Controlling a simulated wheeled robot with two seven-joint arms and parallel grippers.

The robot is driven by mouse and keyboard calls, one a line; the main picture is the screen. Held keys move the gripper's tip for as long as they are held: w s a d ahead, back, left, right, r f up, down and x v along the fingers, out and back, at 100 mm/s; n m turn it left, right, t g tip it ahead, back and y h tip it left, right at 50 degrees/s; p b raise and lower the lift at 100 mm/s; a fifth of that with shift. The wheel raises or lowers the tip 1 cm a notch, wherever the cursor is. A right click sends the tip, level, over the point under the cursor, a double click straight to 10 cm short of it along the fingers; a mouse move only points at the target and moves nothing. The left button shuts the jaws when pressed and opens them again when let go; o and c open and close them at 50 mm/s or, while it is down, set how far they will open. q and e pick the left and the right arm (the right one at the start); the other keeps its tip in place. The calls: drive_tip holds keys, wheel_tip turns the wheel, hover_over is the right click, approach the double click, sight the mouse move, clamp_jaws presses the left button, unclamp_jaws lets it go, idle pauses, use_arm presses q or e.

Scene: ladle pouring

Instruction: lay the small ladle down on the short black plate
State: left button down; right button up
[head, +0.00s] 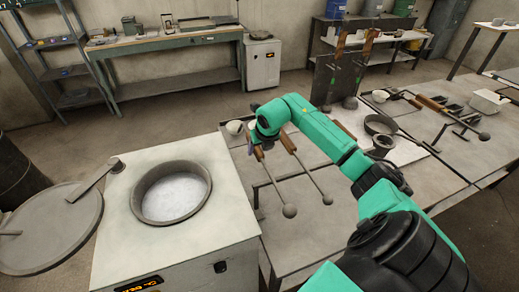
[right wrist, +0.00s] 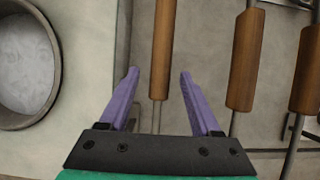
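Several ladles with brown wooden handles and thin grey rods lie on the table beside the furnace. The leftmost ladle (head: 290,210) has a round grey end towards the front; its handle (right wrist: 163,45) shows in the right wrist view. A second ladle (head: 327,199) lies to its right, its handle (right wrist: 243,60) outside my fingers. I cannot tell which is the small one. My right gripper (head: 251,142) is open and empty over the leftmost handle, which appears between its purple fingers (right wrist: 160,73); no contact shows. I cannot clearly pick out the short black plate. My left gripper is out of view.
The furnace (head: 120,220) with its round crucible opening (head: 172,192) stands left of the ladles. Another handle (right wrist: 307,70) is close on the right. Dark pots (head: 381,126), upright dark plates (head: 335,78) and a white box (head: 489,102) stand further right and back.

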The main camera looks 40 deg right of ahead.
drive_tip(key=shift+s+a+f, duration=0.1)
drive_tip(key=shift+s+f, duration=0.05)
drive_tip(key=shift+s, duration=0.05)
drive_tip(key=shift+s+r, duration=0.1)
drive_tip(key=shift+r, duration=0.35)
drive_tip(key=w+r+p+v, duration=0.1)
drive_tip(key=w+p+v, duration=0.2)
drive_tip(key=v, duration=1.7)
drive_tip(key=shift+d+r, duration=0.35)
drive_tip(key=shift+s+f, duration=0.1)
